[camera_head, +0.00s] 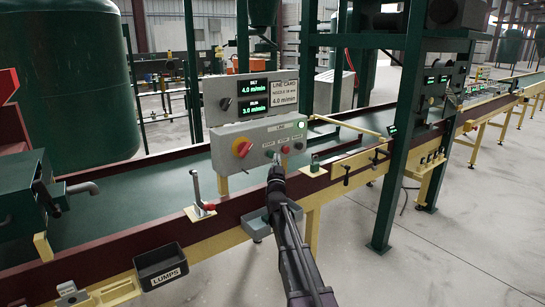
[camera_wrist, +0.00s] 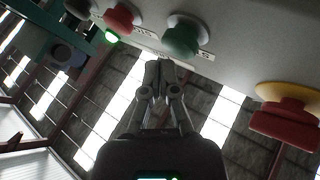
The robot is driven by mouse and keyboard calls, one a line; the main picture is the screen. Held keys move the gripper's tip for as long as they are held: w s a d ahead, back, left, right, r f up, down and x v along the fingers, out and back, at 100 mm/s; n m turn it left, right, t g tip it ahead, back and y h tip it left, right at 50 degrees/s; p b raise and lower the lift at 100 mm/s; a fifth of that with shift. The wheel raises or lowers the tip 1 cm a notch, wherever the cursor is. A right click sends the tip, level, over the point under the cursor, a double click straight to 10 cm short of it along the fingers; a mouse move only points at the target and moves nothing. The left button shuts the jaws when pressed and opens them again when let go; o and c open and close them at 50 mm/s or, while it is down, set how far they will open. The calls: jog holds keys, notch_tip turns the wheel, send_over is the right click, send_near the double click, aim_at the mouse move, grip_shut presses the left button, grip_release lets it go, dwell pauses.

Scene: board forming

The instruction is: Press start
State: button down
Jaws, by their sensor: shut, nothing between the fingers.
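The grey control box (camera_head: 258,137) stands over the conveyor's near side. In the wrist view, the green button (camera_wrist: 182,38) sits between a red button (camera_wrist: 120,18) and a red-and-yellow rotary switch (camera_wrist: 287,115). A dark grey button (camera_wrist: 80,8) is cut by the top edge. My gripper (camera_wrist: 160,66) is shut and empty, its tips just below and left of the green button in that view; I cannot tell the remaining gap in depth. In the head view my gripper (camera_head: 276,163) is in front of the box's lower face. The button labels are only partly readable.
Two green readouts (camera_head: 253,96) show 4.0 and 3.0 m/min above the box. A small lamp (camera_head: 301,125) glows green. A red-tipped lever (camera_head: 203,207) stands to the left on the conveyor edge; a green frame post (camera_head: 397,150) rises to the right.

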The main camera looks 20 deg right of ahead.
jog(key=shift+s+d, duration=0.1)
jog(key=shift+s, duration=0.2)
jog(key=shift+s, duration=0.15)
jog(key=shift+s+d, duration=0.3)
jog(key=shift+s, duration=0.6)
jog(key=shift+s+d, duration=0.3)
jog(key=shift+s, duration=0.6)
jog(key=shift+s+d, duration=0.3)
jog(key=shift+s, duration=0.6)
jog(key=s+a+f+n+g+y+p, duration=0.1)
jog(key=s+a+f+n+g+y, duration=0.3)
jog(key=a+f, duration=0.35)
jog(key=s+a+f+n+g+y+p, duration=0.1)
jog(key=s+a+f+g+y+p, duration=0.1)
jog(key=s+a+f+g+y, duration=0.45)
jog(key=s+a+f+g, duration=0.1)
jog(key=s+f+g, duration=0.2)
jog(key=s, duration=0.5)
jog(key=s+a+f+n+g+h+p, duration=0.1)
jog(key=s+g, duration=0.3)
jog(key=s, duration=0.4)
jog(key=s+a+f+g+h, duration=0.1)
jog(key=s+a+f+g, duration=0.2)
jog(key=s, duration=0.4)
jog(key=shift+s+a+f+n+g+p, duration=0.15)
jog(key=shift+s+f+n+g+p, duration=0.2)
jog(key=shift+f+g, duration=0.5)
